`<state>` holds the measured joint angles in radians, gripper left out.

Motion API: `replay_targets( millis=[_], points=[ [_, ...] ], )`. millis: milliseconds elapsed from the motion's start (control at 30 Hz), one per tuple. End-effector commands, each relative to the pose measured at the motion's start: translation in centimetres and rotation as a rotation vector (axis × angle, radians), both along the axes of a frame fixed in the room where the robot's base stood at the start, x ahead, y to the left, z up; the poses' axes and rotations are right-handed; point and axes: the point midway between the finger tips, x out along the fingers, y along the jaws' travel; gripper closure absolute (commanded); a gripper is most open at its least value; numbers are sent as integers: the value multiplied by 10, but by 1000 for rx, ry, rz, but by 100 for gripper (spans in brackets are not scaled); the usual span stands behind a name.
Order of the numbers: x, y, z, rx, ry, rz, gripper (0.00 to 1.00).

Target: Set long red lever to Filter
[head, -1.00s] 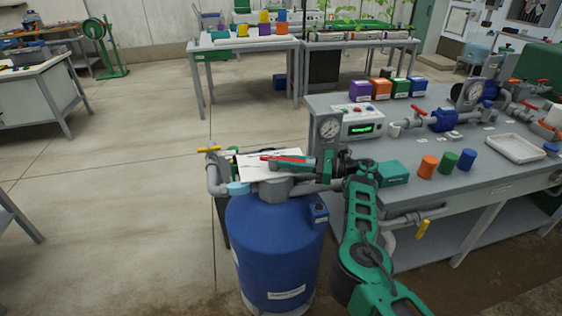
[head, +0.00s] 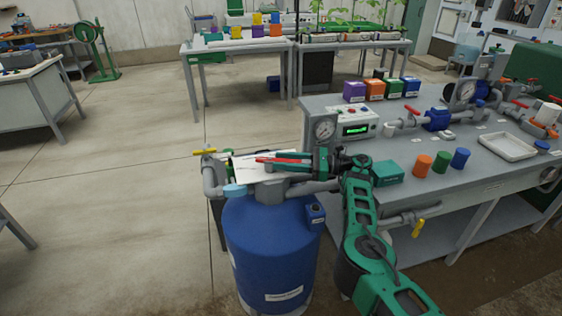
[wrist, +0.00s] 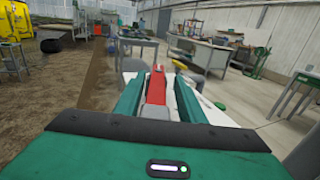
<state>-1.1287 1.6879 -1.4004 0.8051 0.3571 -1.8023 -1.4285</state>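The long red lever (head: 288,155) sits on the grey valve head (head: 270,188) on top of a blue filter tank (head: 265,245). Its tip points left in the head view. My gripper (head: 292,161) reaches in from the right at lever height. In the wrist view the red lever (wrist: 156,86) lies between my two green fingers, and my gripper (wrist: 158,100) looks open around it, with a gap at the right finger. Whether the left finger touches it I cannot tell. Position labels on the valve are not readable.
A white sheet (head: 249,168) is behind the valve. A grey pipe with a yellow handle (head: 205,152) stands left of the tank.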

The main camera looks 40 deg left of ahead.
Motion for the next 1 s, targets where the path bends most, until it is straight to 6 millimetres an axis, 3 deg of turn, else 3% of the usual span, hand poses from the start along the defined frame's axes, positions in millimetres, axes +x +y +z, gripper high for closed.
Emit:
replay_targets(
  millis=[267,533,1000],
  points=[
    [0,-1,0,-2,1,1,64],
    [3,0,39,1,0,0,64],
    [-76,20,86,1,2,3,64]
  ],
)
